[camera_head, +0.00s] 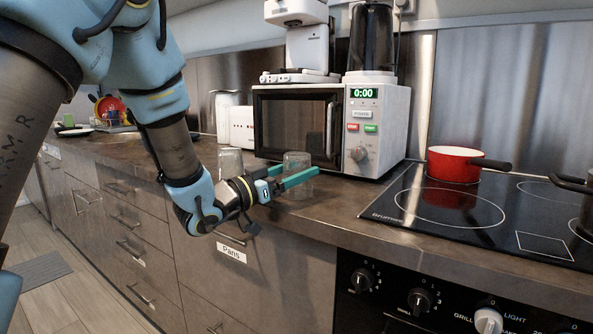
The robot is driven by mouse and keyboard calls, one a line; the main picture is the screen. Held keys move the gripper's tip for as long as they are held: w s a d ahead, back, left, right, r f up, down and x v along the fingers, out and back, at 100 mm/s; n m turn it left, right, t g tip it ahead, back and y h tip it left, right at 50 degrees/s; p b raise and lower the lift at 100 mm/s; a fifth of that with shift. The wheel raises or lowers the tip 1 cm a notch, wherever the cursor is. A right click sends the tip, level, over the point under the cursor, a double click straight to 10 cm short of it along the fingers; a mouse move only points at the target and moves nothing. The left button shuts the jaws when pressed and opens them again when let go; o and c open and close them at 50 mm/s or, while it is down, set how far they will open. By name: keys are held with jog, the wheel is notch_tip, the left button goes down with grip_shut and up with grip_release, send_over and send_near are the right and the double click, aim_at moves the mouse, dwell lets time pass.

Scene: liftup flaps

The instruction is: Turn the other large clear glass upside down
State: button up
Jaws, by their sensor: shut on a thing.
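A clear glass (297,161) stands on the dark counter in front of the microwave. My gripper (298,177) reaches in from the left with its teal fingers level and is shut on this glass, with one finger crossing in front of it. The glass looks vertical, with its lower part at or close to the counter. I cannot tell which end is its mouth. A second clear glass (230,161) stands further left on the counter, behind my wrist, which hides its lower part.
The microwave (296,124) stands close behind the held glass, with a coffee machine on top. A stove (480,210) with a red pot (455,164) is at the right. Counter (345,205) right of the glass is clear. Drawers lie below the front edge.

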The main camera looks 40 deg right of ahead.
jog(key=shift+f+b, duration=0.3)
dwell(0.5)
jog(key=o, duration=1.5)
jog(key=shift+c, duration=0.2)
jog(key=a+f+b, duration=0.1)
jog(key=a, duration=0.9)
jog(key=shift+w+a+f, duration=0.15)
jog(key=shift+a+f, duration=0.1)
jog(key=shift+a, duration=0.1)
jog(key=shift+a, duration=0.1)
